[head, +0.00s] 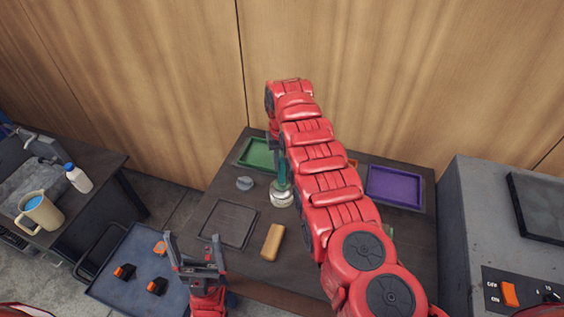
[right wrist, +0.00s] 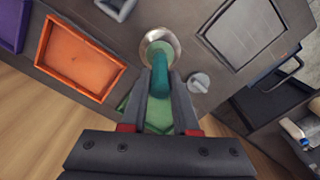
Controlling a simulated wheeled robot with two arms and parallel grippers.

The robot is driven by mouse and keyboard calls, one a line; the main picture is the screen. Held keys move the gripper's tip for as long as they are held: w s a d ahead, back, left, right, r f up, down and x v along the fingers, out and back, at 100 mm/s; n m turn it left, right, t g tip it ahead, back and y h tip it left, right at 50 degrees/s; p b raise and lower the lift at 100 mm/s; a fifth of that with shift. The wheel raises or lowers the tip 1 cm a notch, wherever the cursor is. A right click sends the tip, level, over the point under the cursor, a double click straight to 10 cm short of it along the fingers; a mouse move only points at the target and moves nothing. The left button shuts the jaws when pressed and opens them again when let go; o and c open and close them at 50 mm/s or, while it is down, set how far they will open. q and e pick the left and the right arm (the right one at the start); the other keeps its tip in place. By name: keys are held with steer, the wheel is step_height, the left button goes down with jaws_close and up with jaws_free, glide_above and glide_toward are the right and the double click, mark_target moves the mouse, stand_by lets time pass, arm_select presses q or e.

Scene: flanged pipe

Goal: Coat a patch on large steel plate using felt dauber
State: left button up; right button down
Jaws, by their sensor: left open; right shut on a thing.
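The felt dauber's teal handle (head: 281,174) stands roughly upright over a small pale round jar (head: 282,198). My right gripper (right wrist: 160,100) is shut on the dauber (right wrist: 162,72); in the head view my right arm hides most of that gripper. In the right wrist view the dauber's lower end meets the jar's mouth (right wrist: 173,43); its felt tip is hidden, and I cannot tell how deep it sits. The large steel plate (head: 229,224) is a flat dark square at the table's front left, and shows at the top right of the right wrist view (right wrist: 243,30). My left gripper (head: 196,256) is open and empty before the table.
A grey knob-like piece (head: 245,183) sits left of the jar, a tan block (head: 272,242) right of the plate. Green (head: 256,154), purple (head: 394,187) and orange (right wrist: 78,57) trays line the back. A blue cart (head: 140,262) stands front left.

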stand_by(0.4)
steer(key=shift+r+p, duration=0.95)
steer(key=shift+r, duration=0.25)
step_height(320, 180, up, 2)
steer(key=shift+r+p, duration=0.1)
steer(key=shift+p, duration=0.25)
steer(key=shift+r, duration=1.15)
